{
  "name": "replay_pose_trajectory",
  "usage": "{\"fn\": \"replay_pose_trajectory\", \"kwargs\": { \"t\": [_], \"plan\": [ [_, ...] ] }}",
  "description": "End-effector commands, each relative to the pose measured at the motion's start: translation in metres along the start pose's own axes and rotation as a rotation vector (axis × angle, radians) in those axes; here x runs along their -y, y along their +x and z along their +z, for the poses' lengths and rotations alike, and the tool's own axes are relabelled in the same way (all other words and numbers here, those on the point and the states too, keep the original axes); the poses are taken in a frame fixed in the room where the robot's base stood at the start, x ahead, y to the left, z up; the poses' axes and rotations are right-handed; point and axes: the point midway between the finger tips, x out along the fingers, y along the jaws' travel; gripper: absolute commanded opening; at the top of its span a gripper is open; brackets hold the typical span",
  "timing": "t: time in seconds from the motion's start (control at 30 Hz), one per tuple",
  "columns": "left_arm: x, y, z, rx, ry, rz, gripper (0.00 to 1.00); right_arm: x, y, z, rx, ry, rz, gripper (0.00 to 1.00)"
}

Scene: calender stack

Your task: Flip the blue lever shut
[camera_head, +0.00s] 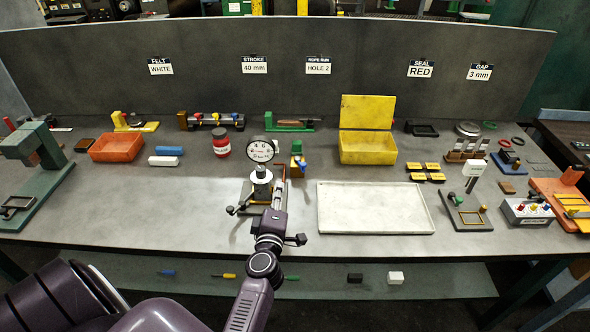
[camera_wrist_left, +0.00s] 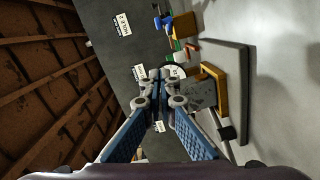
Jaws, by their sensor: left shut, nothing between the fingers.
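A small green and brown block fixture with a blue lever (camera_head: 301,163) stands on the bench just right of the round dial gauge (camera_head: 260,150). In the left wrist view the blue lever (camera_wrist_left: 162,22) shows near the top, beside a yellow-brown block (camera_wrist_left: 184,25). It sticks out from the block; I cannot tell its exact angle. My left gripper (camera_head: 279,196) is shut and empty, in front of the fixture and apart from the lever. Its closed fingertips (camera_wrist_left: 158,76) show mid-picture in the left wrist view. My right gripper is out of view.
The dial gauge stand is close beside my left gripper and partly hidden by it. A white tray (camera_head: 345,225) lies to the right. A red jar (camera_head: 221,145) stands to the left, and an open yellow box (camera_head: 368,149) is behind the tray.

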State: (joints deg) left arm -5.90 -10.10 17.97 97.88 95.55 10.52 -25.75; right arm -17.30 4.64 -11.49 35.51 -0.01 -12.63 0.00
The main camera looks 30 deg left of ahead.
Motion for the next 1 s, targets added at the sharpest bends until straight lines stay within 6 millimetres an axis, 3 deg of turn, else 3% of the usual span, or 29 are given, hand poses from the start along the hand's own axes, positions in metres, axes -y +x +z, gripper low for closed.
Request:
{"fn": "replay_pose_trajectory", "kwargs": {
  "t": [0.37, 0.9, 1.0],
  "plan": [
    [-0.002, 0.008, 0.001, 0.002, 0.000, 0.004, 0.00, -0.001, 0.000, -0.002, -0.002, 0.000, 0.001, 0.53],
    [0.000, 0.104, 0.001, 0.002, 0.000, 0.004, 0.00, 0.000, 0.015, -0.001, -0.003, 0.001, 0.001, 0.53],
    [0.003, 0.105, 0.021, 0.004, -0.004, 0.002, 0.00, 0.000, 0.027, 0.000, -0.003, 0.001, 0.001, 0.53]
  ]
}}
